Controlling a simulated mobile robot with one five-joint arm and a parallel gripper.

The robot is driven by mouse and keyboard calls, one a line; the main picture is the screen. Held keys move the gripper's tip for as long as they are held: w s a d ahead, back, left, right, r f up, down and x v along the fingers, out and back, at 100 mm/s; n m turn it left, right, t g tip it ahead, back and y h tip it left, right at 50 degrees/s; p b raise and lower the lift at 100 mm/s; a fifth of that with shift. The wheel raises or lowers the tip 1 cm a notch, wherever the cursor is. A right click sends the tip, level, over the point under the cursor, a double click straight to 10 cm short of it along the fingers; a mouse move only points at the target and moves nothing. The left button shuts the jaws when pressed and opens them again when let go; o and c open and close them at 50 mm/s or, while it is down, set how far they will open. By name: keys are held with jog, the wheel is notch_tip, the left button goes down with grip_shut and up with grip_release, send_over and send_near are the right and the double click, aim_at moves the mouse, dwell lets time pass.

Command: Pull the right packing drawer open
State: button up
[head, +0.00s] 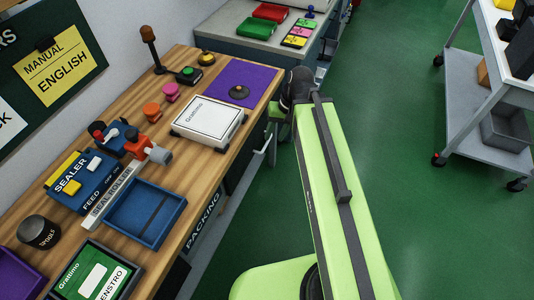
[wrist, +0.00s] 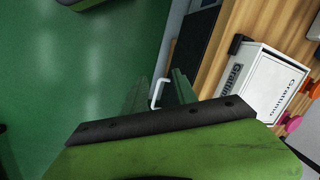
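The right packing drawer has a dark front (head: 243,165) under the wooden bench, with a pale bar handle (head: 265,143). The front looks flush with the bench, though my arm partly covers it. In the wrist view the handle (wrist: 158,93) shows as a white bracket between the two green fingers of my gripper (wrist: 160,88). The fingers stand apart on either side of it, with a gap visible. The drawer front (wrist: 194,50) is a dark panel beside them. In the head view my gripper (head: 275,115) is at the bench edge, mostly hidden by my arm.
The wooden bench top (head: 188,168) holds a white Grattimo box (head: 208,120), a purple mat (head: 240,80), a blue tray (head: 145,213) and a sealer (head: 85,180). A grey cart (head: 485,130) stands at right. Green floor (head: 400,110) is clear between bench and cart.

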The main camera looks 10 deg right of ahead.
jog(key=w+d+f+m+t+y+b, duration=0.1)
jog(key=w+d+f+y+b, duration=0.15)
jog(key=f+b, duration=0.6)
jog(key=w+d+f+m+t+y+b, duration=0.1)
jog(key=d+f+m+t+y+b, duration=0.15)
jog(key=f+b, duration=0.55)
jog(key=m+t+y+b, duration=0.2)
jog(key=t+y+b, duration=0.25)
jog(key=b, duration=1.25)
send_near(267, 143)
jog(key=shift+t, duration=0.4)
jog(key=b+x, duration=0.1)
jog(key=x, duration=0.2)
jog(key=b+x, duration=0.1)
jog(key=x, duration=0.3)
jog(key=f+b+x, duration=0.1)
jog(key=x, duration=0.2)
jog(key=shift+a, duration=0.15)
grip_shut()
